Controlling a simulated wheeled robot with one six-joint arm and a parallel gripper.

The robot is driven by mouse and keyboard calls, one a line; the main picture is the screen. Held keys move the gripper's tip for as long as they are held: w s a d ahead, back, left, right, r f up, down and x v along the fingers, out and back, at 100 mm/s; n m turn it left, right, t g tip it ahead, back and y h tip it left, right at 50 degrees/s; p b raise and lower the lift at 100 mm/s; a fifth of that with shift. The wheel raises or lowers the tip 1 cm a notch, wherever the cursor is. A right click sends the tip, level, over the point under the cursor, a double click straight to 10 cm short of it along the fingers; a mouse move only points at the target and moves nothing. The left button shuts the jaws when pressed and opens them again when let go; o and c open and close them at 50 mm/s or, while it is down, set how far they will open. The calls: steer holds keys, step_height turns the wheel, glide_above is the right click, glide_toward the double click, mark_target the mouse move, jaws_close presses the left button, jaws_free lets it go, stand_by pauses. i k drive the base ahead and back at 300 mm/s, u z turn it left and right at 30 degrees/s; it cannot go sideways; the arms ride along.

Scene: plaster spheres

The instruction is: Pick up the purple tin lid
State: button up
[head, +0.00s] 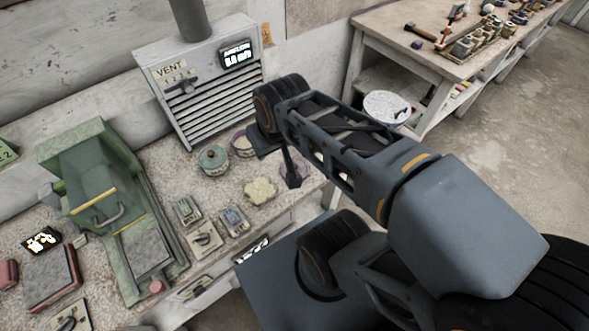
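My gripper (291,175) points down over the right part of the speckled worktop, seen from behind and partly covered by my own arm. Its finger gap does not show clearly. A round, pale purplish piece (302,162) lies right by the fingers and is partly hidden by them; it may be the purple tin lid. Another round tin (243,144) with a tan rim and a dull purplish top stands to the left, partly behind my wrist. I cannot tell whether the gripper touches anything.
A teal lidded pot (213,160) and a yellowish flower-shaped dish (260,190) stand left of my gripper. A grey vent box (205,85) rises behind. Small switch panels (205,238) line the front edge. A green machine (100,190) fills the left. A white stool (387,107) stands right.

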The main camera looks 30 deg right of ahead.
mark_target(300, 164)
steer(key=u, duration=2.35)
steer(key=k, duration=0.5)
steer(key=z, duration=1.3)
